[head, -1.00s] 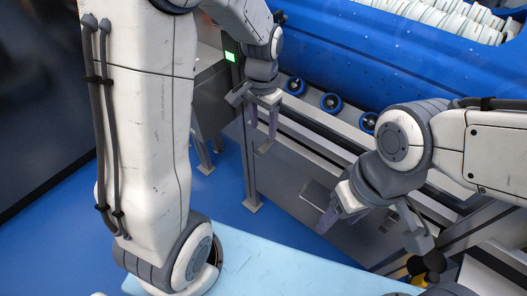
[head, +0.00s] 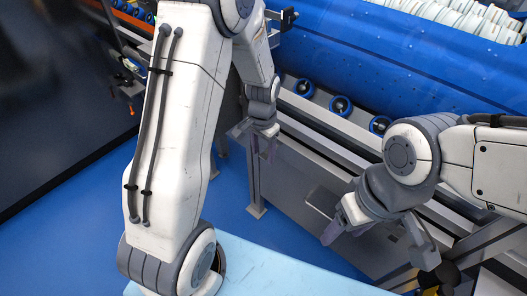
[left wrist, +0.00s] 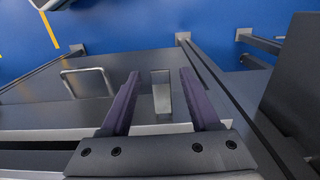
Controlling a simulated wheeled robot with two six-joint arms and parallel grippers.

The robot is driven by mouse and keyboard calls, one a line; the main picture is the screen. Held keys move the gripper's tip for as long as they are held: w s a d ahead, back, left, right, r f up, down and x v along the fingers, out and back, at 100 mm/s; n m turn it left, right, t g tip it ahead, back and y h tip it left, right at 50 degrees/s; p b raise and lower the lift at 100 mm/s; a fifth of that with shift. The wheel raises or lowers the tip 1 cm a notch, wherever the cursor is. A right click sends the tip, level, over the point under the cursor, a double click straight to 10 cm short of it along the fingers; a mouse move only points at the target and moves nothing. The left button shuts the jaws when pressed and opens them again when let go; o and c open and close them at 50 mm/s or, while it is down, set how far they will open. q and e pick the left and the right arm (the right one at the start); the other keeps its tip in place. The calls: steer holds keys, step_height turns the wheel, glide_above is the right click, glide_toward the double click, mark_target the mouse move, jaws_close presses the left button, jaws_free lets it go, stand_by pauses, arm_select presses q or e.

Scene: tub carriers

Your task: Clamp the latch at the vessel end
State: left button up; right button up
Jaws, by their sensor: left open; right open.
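A pale metal tab (left wrist: 162,92), which may be the latch, shows between the fingers of my left gripper (left wrist: 161,74) in the left wrist view. The fingers are apart on either side of it, and I cannot tell its depth from them. In the head view my left gripper (head: 263,147) is at the grey metal frame below the blue vessel (head: 370,50), partly hidden by its own wrist. My right gripper (head: 378,238) is open and empty in front of the frame's lower panel.
Blue rollers (head: 340,106) line the frame below the vessel. White pieces (head: 450,16) lie in the vessel. A bent metal handle (left wrist: 88,72) is left of the tab in the left wrist view. A pale blue surface (head: 275,270) is at the front, and blue floor (head: 233,195) is open at left.

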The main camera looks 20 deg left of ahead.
arm_select(q)
steer(key=shift+c, duration=0.3)
jaws_close()
